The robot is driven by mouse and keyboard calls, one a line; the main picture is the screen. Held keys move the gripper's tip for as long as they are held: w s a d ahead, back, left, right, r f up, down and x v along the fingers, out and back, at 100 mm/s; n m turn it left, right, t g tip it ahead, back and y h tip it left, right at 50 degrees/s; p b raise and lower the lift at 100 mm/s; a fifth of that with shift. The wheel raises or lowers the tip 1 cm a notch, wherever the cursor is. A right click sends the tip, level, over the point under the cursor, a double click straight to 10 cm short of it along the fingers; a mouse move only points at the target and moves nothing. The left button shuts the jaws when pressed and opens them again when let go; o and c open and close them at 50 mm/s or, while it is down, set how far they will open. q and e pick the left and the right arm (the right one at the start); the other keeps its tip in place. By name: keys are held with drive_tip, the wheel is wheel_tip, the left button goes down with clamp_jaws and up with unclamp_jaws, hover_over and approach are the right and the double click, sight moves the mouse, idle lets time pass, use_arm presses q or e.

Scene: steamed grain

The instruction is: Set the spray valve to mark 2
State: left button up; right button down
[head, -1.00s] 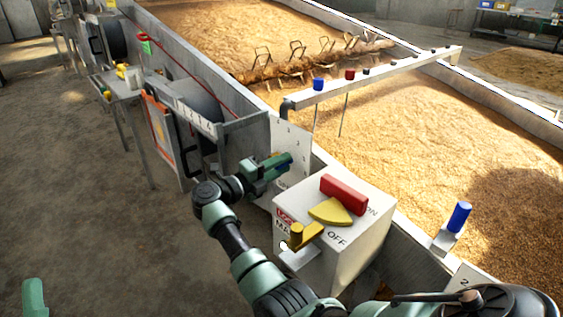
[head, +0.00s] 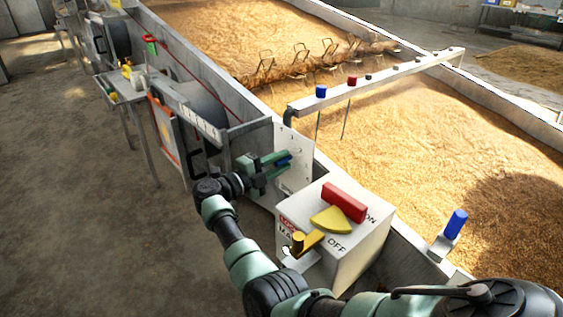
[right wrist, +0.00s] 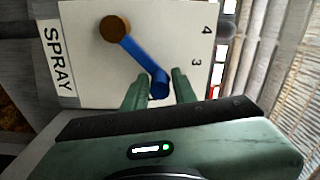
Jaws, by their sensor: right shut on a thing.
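The spray valve is a blue lever (right wrist: 143,61) on a brown round pivot (right wrist: 115,28), set on a white panel (right wrist: 90,85) lettered SPRAY. In the right wrist view the lever slants from the pivot down and right to a blue knob. Marks 3 and 4 show on the panel to the right of the lever; marks 1 and 2 are not in that view. My right gripper (right wrist: 159,88) is shut on the knob, a finger on each side. In the head view my right gripper (head: 280,163) is at the panel (head: 294,178), with some blue between its fingers. My left gripper is not in view.
A grey-white box (head: 352,250) with a red block, a yellow pointer and ON/OFF lettering stands right of my gripper, close to my right arm. Behind is a long bed of grain (head: 400,140) with a pipe (head: 385,75) across it. Open floor lies at left.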

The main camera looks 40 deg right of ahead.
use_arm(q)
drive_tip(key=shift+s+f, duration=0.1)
use_arm(e)
drive_tip(key=shift+w+r, duration=0.2)
drive_tip(key=shift+r, duration=0.2)
drive_tip(key=c, duration=1.3)
unclamp_jaws()
drive_tip(key=shift+f, duration=0.25)
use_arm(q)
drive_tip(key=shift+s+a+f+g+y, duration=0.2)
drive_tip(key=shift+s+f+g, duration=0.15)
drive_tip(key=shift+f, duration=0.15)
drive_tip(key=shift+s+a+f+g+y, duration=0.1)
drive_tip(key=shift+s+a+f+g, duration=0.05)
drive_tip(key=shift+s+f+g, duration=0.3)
use_arm(e)
drive_tip(key=a, duration=0.7)
drive_tip(key=shift+s+a, duration=0.3)
drive_tip(key=shift+a, duration=0.1)
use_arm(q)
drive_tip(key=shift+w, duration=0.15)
